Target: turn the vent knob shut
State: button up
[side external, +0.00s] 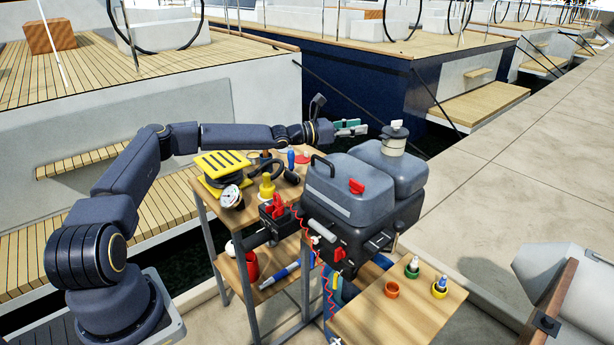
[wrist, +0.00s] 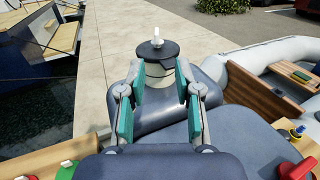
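A small white knob (side external: 397,123) stands upright on a dark round cap (side external: 395,132) over a pale neck at the top of a grey tank (side external: 385,165). I take it for the vent knob, though no label is readable. It also shows in the wrist view (wrist: 156,34), straight ahead and beyond the fingertips. My gripper (side external: 362,128) is level, just left of the cap at about its height. In the wrist view its two green-padded fingers (wrist: 159,85) are spread with nothing between them. No contact with the knob shows.
A red knob (side external: 356,186) sits on the nearer grey case (side external: 340,205), below my gripper. A wooden bench (side external: 205,175) on the left carries a yellow slatted piece (side external: 222,164), a gauge (side external: 231,195) and tools. Small bottles stand on a lower wooden shelf (side external: 400,315).

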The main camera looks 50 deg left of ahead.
aim_at(392, 122)
jog(key=shift+w+f, duration=0.1)
jog(key=shift+w, duration=0.35)
jog(key=x, duration=1.1)
jog(key=shift+w, duration=0.15)
grip_shut()
